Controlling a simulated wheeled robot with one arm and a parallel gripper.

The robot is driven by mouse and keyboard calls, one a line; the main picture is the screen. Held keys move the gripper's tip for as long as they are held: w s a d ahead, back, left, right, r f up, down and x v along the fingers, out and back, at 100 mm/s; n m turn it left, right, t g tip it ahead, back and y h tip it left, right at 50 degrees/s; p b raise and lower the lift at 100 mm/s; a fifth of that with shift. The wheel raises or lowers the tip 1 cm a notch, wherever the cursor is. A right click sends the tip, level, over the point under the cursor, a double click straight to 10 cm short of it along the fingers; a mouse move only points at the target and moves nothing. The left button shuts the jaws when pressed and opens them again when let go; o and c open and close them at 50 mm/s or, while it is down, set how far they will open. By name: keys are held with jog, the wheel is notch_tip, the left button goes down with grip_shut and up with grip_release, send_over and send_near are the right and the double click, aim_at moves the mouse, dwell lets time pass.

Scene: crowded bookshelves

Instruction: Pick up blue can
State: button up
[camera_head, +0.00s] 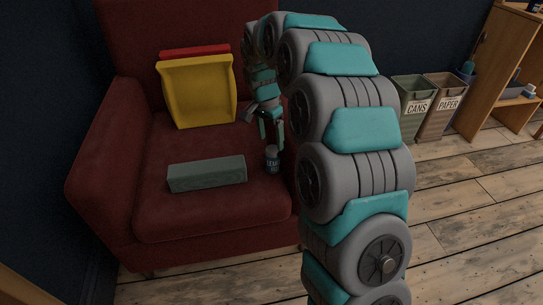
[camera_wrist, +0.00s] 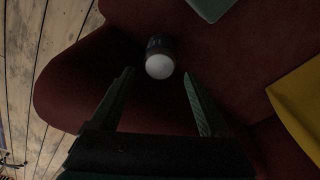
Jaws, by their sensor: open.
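The blue can (camera_head: 272,158) stands upright on the seat of a dark red armchair (camera_head: 200,215), to the right of a grey-green box. In the wrist view the can (camera_wrist: 159,58) shows its pale round top, with its dark blue side beyond it. My gripper (camera_head: 271,132) is open above the can in the head view. In the wrist view my gripper (camera_wrist: 158,74) has its two fingers spread apart, with the can just ahead of the fingertips and roughly centred between them. Nothing is between the fingers.
The grey-green box (camera_head: 207,173) lies left of the can. A yellow tray-like object (camera_head: 199,92) and a red one (camera_head: 195,50) lean on the backrest. CANS and PAPER bins (camera_head: 440,103) and a wooden shelf (camera_head: 500,70) stand right. Wooden floor (camera_head: 460,230) is clear.

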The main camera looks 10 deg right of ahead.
aim_at(272, 150)
jog(key=shift+w+f, duration=0.2)
jog(key=shift+f, duration=0.15)
jog(key=f, duration=0.5)
jog(key=f+p, duration=0.1)
jog(key=f, duration=0.1)
jog(key=shift+d+f, duration=0.15)
jog(key=shift+d, duration=0.2)
jog(key=shift+c, duration=0.3)
jog(key=c, duration=1)
